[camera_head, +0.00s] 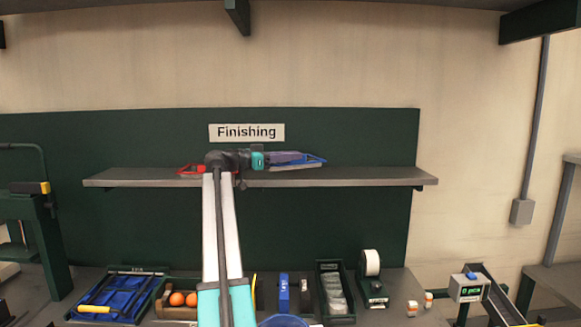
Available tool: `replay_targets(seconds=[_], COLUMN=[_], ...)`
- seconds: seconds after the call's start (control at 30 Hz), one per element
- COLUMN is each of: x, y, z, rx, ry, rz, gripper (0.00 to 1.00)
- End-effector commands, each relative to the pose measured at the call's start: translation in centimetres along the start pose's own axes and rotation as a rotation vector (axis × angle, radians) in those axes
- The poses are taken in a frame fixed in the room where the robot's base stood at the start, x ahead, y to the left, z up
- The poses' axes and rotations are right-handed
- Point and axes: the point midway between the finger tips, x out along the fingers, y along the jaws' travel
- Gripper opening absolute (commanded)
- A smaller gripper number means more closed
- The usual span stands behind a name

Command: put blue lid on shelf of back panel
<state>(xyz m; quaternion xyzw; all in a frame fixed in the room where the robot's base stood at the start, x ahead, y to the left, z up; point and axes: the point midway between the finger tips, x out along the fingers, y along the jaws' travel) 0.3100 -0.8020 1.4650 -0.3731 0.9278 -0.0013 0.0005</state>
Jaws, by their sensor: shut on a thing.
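The shelf (380,179) is a long grey board on the dark green back panel (350,135), under a "Finishing" sign. The blue lid (316,160) is at the right of my gripper (303,158), tilted, at the height of the shelf. My gripper points right and is shut on the lid; its fingers are small in this view. Whether the lid touches the shelf or is just above it, I cannot tell. A grey surface shows below the lid's rim.
A red-rimmed object (189,170) is on the shelf, partly behind my arm. The bench below holds a tray with blue contents (122,295), a box with oranges (177,299), a dark green bin (335,290) and a tape roll (371,263). The shelf's right end is clear.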

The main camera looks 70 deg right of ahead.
Motion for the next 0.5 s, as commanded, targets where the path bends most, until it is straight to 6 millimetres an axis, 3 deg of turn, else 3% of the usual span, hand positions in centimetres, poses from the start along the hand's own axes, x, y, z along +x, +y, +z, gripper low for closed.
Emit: replay_targets(seconds=[0.5], x=[0.1], y=[0.1], z=[3.3], rx=[0.000], ry=[0.000], rz=[0.001], gripper=[0.00])
